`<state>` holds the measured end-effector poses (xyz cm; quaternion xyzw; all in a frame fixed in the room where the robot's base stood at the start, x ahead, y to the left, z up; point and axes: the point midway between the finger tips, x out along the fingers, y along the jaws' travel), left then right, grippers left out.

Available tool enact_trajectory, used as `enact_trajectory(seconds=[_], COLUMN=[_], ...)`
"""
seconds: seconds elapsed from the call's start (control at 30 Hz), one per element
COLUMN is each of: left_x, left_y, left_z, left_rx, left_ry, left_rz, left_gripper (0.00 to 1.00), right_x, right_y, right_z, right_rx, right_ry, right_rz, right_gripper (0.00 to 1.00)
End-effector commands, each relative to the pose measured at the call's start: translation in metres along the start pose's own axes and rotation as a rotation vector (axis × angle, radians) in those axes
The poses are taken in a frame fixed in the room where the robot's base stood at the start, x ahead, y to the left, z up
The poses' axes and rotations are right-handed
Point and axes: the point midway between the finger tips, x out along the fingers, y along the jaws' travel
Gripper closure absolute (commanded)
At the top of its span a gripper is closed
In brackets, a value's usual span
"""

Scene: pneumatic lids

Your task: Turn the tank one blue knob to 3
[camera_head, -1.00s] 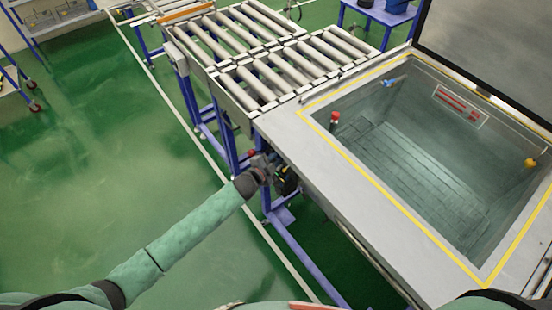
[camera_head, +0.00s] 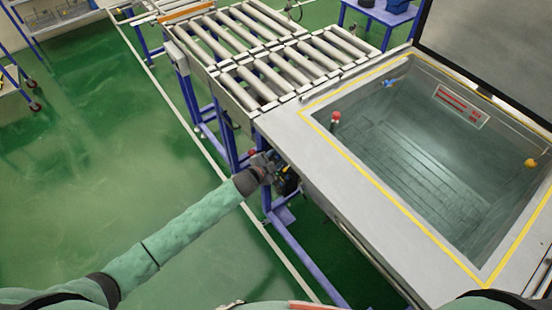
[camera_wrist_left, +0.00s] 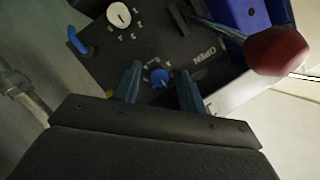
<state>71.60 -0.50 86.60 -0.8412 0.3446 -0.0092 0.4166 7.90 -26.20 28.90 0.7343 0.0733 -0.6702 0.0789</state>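In the left wrist view, the small blue knob (camera_wrist_left: 160,77) sits on a dark panel (camera_wrist_left: 150,45) with printed marks around it. My left gripper (camera_wrist_left: 160,88) is open, with one finger on each side of the knob and a visible gap to it. I cannot tell how deep the fingers reach or which number the knob points to. In the head view my left gripper (camera_head: 268,166) is at the side of the tank (camera_head: 330,190), below its rim, and the knob cannot be made out. My right gripper is not in view.
On the panel are a white dial (camera_wrist_left: 118,15), a blue lever (camera_wrist_left: 78,42) and the word OPEN. A red rounded knob (camera_wrist_left: 276,52) stands close to the right finger. A roller conveyor (camera_head: 270,65) adjoins the tank. Green floor (camera_head: 100,160) is clear at left.

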Motion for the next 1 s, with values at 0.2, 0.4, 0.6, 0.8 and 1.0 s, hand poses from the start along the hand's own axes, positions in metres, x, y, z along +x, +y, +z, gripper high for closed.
enact_trajectory(seconds=[0.2, 0.4, 0.6, 0.8, 1.0], left_x=[-0.001, -0.019, -0.049, -0.07, -0.078], left_y=[0.001, 0.003, 0.003, 0.002, 0.0], left_z=[0.0, 0.003, 0.004, 0.003, 0.001], left_rx=[0.0, 0.001, 0.0, -0.001, -0.001], left_ry=[0.001, 0.0, 0.0, -0.001, 0.0], left_rz=[0.0, 0.0, 0.001, 0.001, 0.0], left_gripper=[0.59, 0.59, 0.59, 0.59, 0.59], right_x=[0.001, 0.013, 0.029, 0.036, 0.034], right_y=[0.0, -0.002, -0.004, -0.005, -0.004], right_z=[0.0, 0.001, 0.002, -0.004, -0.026], right_rx=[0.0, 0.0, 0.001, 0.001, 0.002], right_ry=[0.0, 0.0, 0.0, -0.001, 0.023], right_rz=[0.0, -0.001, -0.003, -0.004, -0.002], right_gripper=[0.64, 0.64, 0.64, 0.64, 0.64])
